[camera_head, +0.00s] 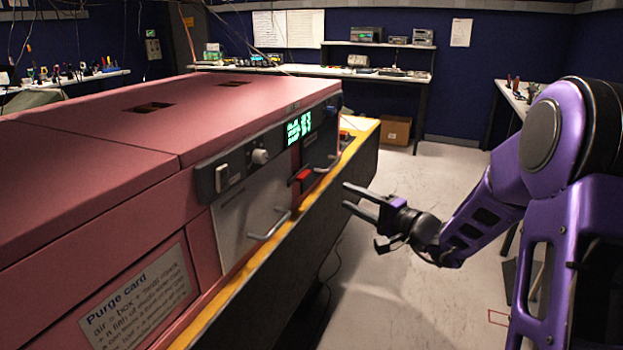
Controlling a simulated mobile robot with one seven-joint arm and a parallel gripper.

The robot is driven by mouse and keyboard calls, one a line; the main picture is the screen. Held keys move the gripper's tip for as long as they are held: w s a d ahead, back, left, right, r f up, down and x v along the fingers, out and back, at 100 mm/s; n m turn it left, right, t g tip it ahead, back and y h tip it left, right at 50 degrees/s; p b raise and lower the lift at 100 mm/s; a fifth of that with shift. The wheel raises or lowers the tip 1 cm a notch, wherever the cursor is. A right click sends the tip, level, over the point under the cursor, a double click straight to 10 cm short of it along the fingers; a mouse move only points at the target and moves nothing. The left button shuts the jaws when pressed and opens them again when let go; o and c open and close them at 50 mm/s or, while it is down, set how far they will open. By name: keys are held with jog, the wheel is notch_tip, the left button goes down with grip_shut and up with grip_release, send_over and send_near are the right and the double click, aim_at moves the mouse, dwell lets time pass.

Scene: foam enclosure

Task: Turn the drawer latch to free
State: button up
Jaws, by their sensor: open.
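The pink enclosure (225,105) fills the left side, with its front panel facing right. A grey drawer front (245,215) with a bar handle (270,225) sits in that panel, and it looks closed. A small red block (302,175) sits to the right of the grey front, and a round light knob (260,156) sits above it. I cannot tell which of these is the drawer latch, or how it is turned. My gripper (346,196) is open and empty, with its fingers pointing left toward the panel. It appears clear of the red block and both handles.
A second bar handle (326,163) is on a dark panel below the green display (299,127). A yellow-edged ledge (262,258) runs along the enclosure's front. Open floor (390,290) lies below my gripper. A workbench (330,72) stands at the back.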

aim_at(307, 177)
jog(key=x, duration=1.3)
jog(key=shift+w+a, duration=0.2)
jog(key=shift+w, duration=0.1)
jog(key=shift+c, duration=0.2)
grip_shut()
